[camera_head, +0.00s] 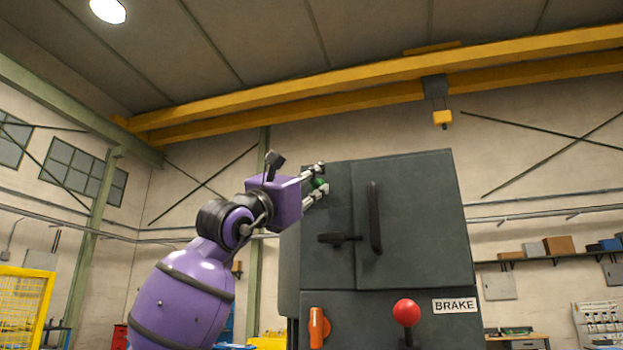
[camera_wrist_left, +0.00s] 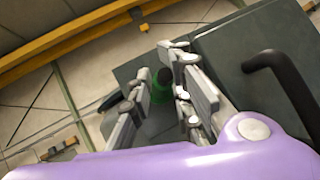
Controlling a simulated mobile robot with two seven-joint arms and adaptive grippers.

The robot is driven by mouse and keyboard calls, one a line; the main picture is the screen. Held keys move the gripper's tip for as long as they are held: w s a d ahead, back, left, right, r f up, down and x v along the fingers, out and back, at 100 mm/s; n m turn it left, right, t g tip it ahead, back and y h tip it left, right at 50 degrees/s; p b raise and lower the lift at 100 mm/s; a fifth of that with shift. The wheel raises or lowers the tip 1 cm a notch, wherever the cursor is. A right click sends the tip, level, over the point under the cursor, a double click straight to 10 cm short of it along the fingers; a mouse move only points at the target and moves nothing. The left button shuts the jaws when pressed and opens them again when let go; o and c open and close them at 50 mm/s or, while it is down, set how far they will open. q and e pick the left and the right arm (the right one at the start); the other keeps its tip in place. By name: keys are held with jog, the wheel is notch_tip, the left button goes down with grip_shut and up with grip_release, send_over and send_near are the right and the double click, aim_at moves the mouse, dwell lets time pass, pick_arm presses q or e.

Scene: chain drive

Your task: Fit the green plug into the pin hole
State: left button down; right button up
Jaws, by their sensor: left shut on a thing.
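My left gripper (camera_head: 321,180) is up at the upper left part of the dark grey cabinet front (camera_head: 415,255). Its fingers are shut on the green plug (camera_head: 319,184), of which only a small part shows between them. In the left wrist view the green plug (camera_wrist_left: 160,93) sits between the two fingers of the left gripper (camera_wrist_left: 158,78). A dark round spot shows just above the green part; I cannot tell whether it is the plug's end or the pin hole. Whether the plug touches the cabinet is unclear. My right gripper is not in view.
The cabinet door has a long dark vertical handle (camera_head: 374,217) and a dark horizontal latch (camera_head: 338,238), both right of the gripper. Below are an orange handle (camera_head: 317,327), a red ball knob (camera_head: 406,312) and a BRAKE label (camera_head: 455,306). Left of the cabinet is open air.

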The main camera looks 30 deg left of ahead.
pick_arm(q)
jog(key=shift+w+a, duration=0.1)
jog(key=shift+w, duration=0.1)
jog(key=c, duration=1.5)
grip_release()
jog(key=v, duration=1.2)
